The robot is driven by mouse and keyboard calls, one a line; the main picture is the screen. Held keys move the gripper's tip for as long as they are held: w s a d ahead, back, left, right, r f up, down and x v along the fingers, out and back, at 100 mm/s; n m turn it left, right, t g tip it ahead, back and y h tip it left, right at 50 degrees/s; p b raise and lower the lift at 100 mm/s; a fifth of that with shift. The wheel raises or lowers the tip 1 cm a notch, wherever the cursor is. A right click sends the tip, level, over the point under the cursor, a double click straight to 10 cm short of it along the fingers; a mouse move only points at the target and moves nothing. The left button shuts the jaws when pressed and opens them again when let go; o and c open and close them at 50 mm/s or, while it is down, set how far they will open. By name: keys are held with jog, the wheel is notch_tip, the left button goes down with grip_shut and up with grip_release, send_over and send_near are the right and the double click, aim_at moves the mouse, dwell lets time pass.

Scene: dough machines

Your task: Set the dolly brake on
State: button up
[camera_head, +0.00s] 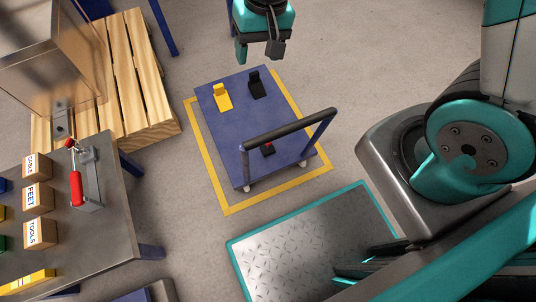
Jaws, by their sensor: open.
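A blue dolly (225,128) stands inside a yellow floor outline, with a black push handle (290,128) across its near side. A yellow bracket (223,98) and a black bracket (257,86) stand on the deck's far half. My gripper (258,52) is open and empty, above and beyond the dolly's far edge, apart from the brackets and the pedal.
A metal table (110,222) at the left holds a red-handled clamp (77,187) and labelled boxes (38,200). A wooden pallet (150,105) with a metal cabinet lies behind it. A teal-edged tread plate (310,245) lies in front. Floor right of the dolly is clear.

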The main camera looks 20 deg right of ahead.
aim_at(268, 144)
jog(key=w+d+f+m+b, duration=0.1)
jog(key=f+b, duration=0.6)
jog(key=f, duration=0.9)
jog(key=w+d+f+m+h+b, duration=0.1)
jog(key=f+b, duration=0.7)
jog(key=f, duration=0.8)
jog(key=w+d+f+m+h+b, duration=0.1)
jog(key=f+b, duration=0.6)
jog(key=f, duration=0.9)
jog(key=shift+w+d+m, duration=0.1)
jog(key=shift+d+m, duration=0.15)
jog(key=shift+m, duration=0.05)
jog(key=shift+r, duration=0.1)
grip_shut()
